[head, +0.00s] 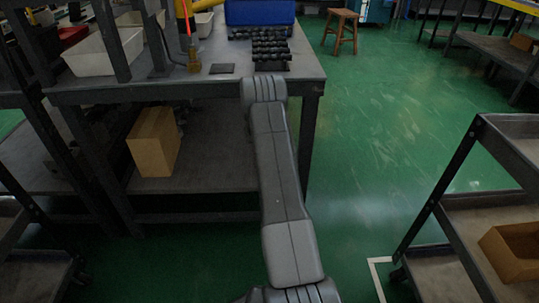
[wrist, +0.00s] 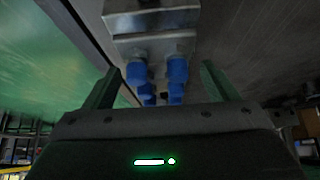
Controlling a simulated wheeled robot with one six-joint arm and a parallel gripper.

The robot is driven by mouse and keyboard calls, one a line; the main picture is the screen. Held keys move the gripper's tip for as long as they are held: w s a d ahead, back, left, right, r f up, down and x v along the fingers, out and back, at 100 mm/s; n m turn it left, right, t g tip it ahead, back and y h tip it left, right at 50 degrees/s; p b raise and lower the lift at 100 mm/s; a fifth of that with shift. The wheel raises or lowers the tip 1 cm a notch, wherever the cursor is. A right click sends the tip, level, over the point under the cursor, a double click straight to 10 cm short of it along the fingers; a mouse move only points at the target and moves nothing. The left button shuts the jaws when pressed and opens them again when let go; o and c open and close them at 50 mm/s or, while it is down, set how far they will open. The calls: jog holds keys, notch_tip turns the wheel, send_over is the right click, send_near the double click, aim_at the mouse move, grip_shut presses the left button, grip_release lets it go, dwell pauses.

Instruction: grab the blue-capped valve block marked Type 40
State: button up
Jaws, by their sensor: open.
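A silver metal valve block (wrist: 155,46) with several blue caps (wrist: 177,70) is in the upper middle of the wrist view. No Type 40 marking can be read on it. My gripper (wrist: 158,82) is open, with one finger on each side of the blue caps. The caps appear between the fingers, and I see no clear contact. The metal body is beyond the fingertips. In the head view my arm reaches forward to the grey table (head: 180,88), and its end hides my gripper and the block.
Dark parts stand in rows (head: 270,50) on the table, with a blue crate (head: 260,12) behind. A small black pad (head: 222,69) and a white bin (head: 103,52) are to the left. A cardboard box (head: 154,142) is on the lower shelf. Green floor is open to the right.

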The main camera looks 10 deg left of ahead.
jog(key=shift+c, duration=0.2)
grip_shut()
jog(key=shift+w+r, duration=0.1)
jog(key=shift+r, duration=0.1)
